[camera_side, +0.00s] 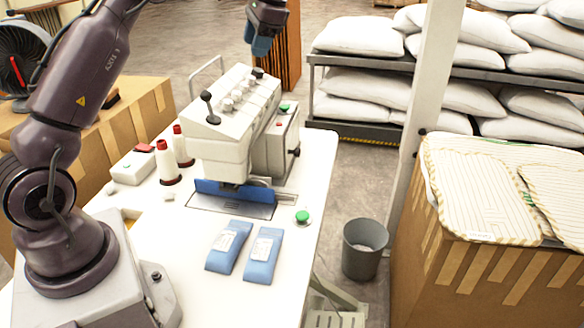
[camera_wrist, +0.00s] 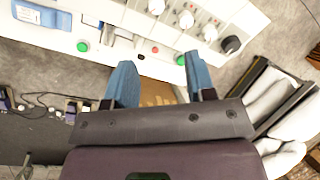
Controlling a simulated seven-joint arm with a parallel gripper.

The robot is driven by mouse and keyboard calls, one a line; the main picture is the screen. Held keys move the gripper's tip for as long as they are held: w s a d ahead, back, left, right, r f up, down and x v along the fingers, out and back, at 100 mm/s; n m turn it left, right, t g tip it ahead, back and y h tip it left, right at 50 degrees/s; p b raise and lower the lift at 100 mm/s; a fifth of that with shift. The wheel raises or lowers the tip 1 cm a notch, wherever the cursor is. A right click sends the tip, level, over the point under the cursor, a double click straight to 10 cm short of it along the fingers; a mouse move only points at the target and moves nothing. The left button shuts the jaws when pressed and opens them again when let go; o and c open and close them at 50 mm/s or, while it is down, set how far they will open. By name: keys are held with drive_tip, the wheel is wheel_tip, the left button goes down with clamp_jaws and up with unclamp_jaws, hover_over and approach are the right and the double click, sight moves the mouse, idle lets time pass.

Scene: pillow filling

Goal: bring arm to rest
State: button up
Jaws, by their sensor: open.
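My gripper (camera_side: 260,44) is high in the air at the top of the side view, above and behind the sewing machine (camera_side: 235,115). Its two blue fingers are spread apart in the wrist view (camera_wrist: 160,82), with nothing between them. The machine's white body with its row of knobs also shows at the top of the wrist view (camera_wrist: 190,22), beyond the fingertips. My gripper looks apart from the machine. The part of my arm between the forearm and the gripper is outside the side view.
Two blue packets with white labels (camera_side: 263,256) lie on the white table (camera_side: 180,290). Thread cones (camera_side: 167,163) stand left of the machine. A grey bin (camera_side: 363,248), a carton with striped fabric (camera_side: 470,205) and a rack of white pillows (camera_side: 365,100) are to the right.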

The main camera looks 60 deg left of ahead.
drive_tip(key=s+d+n+t+h, duration=0.1)
drive_tip(key=s+d+t+h, duration=0.2)
drive_tip(key=s+d, duration=2.1)
drive_tip(key=t, duration=0.5)
drive_tip(key=shift+s+r+n, duration=0.15)
drive_tip(key=shift+s+n, duration=0.05)
drive_tip(key=shift+n, duration=0.2)
